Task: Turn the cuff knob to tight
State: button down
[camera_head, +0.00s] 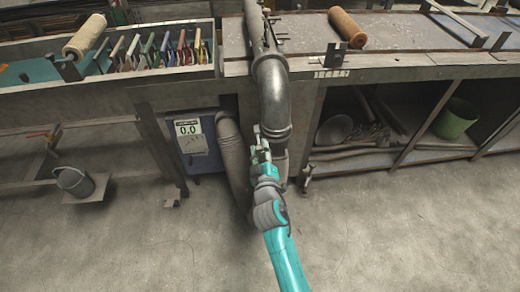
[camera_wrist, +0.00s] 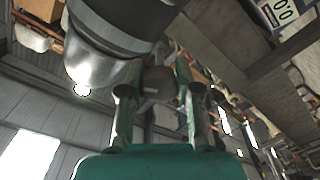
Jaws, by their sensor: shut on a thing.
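My gripper (camera_head: 261,140) is at the grey pipe (camera_head: 273,90) below the bench edge, beside its lower cuff (camera_head: 281,160). In the wrist view, the two green fingers of my gripper (camera_wrist: 158,88) are closed around a small dark knob (camera_wrist: 158,80). The large dark pipe and its cuff (camera_wrist: 120,22) fill the top left of that view, close to the fingers. In the head view, my gripper hides the knob, and I cannot read any tight or loose mark on it.
A blue box with a display (camera_head: 188,127) reading 0.0 stands left of the pipe. A ribbed hose (camera_head: 232,150) hangs beside it. The bench (camera_head: 420,62) runs above, with a tan roll (camera_head: 347,28). A bucket (camera_head: 75,182) stands at left. The front floor is clear.

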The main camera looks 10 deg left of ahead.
jog(key=m, duration=0.5)
jog(key=shift+m, duration=0.3)
jog(key=m, duration=0.5)
jog(key=shift+m, duration=0.3)
jog(key=m, duration=0.5)
jog(key=shift+f, duration=0.1)
jog(key=m, duration=0.5)
jog(key=shift+m, duration=0.4)
jog(key=c, duration=0.8)
grip_release()
jog(key=shift+s, duration=0.1)
